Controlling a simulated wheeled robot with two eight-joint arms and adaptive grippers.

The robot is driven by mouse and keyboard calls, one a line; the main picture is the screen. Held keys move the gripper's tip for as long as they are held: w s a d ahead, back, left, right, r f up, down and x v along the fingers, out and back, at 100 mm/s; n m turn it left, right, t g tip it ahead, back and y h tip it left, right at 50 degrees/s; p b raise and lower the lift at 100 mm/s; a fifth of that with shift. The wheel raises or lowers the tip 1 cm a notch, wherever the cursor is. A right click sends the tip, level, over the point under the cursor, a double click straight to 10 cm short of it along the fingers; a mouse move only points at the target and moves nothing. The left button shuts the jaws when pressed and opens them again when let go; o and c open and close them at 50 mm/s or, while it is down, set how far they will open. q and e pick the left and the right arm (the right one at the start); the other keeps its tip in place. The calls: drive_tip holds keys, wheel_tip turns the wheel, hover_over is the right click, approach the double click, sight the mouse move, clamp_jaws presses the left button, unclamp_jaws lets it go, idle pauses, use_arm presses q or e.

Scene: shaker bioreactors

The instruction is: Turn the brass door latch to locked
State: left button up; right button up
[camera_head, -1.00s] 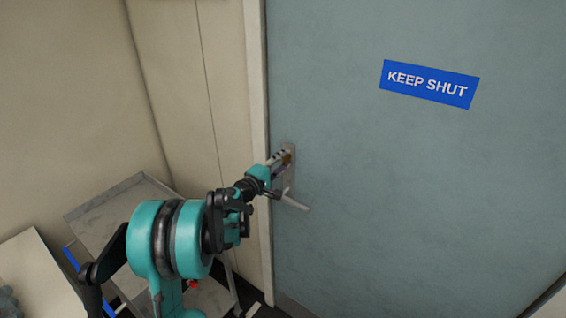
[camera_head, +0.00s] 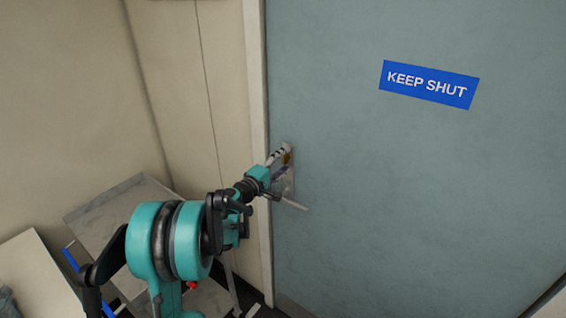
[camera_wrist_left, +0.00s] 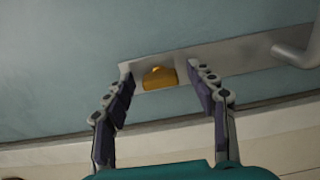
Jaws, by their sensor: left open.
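The brass latch (camera_wrist_left: 160,77) sits on a pale metal plate (camera_wrist_left: 225,58) on the blue-grey door. In the left wrist view it lies between the two fingers of my left gripper (camera_wrist_left: 160,82), which are spread apart with a gap on each side. In the head view the left gripper (camera_head: 279,160) is at the door plate, and only a bit of the brass latch (camera_head: 288,157) shows beside the fingers. The door (camera_head: 400,190) looks closed. My right gripper is not in either view.
A lever handle (camera_head: 294,204) sticks out below the latch; it also shows at the right of the wrist view (camera_wrist_left: 295,55). The door frame (camera_head: 257,130) runs close on the left. A grey cart (camera_head: 105,205) stands at lower left. A blue "KEEP SHUT" sign (camera_head: 430,84) is on the door.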

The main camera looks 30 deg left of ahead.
use_arm(q)
drive_tip(key=s+a, duration=0.2)
drive_tip(key=s, duration=0.9)
drive_tip(key=shift+s, duration=0.35)
drive_tip(key=s+d+f+m+g+h+b, duration=0.1)
drive_tip(key=s+d+f+m+g, duration=0.25)
drive_tip(key=d, duration=0.55)
drive_tip(key=s+d+f+m+g+h+b, duration=0.1)
drive_tip(key=s+d+f+m+g, duration=0.2)
drive_tip(key=d, duration=0.6)
drive_tip(key=s+d+f+m+g+y, duration=0.1)
drive_tip(key=s+f+m, duration=0.1)
drive_tip(key=s, duration=0.4)
drive_tip(key=s+d+f+m+g+y+b, duration=0.1)
drive_tip(key=s+f+m+y, duration=0.1)
drive_tip(key=s+m, duration=0.2)
drive_tip(key=s+f+m+g+y, duration=0.2)
drive_tip(key=s+m, duration=0.1)
drive_tip(key=s, duration=0.4)
drive_tip(key=shift+s+d, duration=0.35)
drive_tip(key=shift+d, duration=0.05)
drive_tip(key=shift+f, duration=0.1)
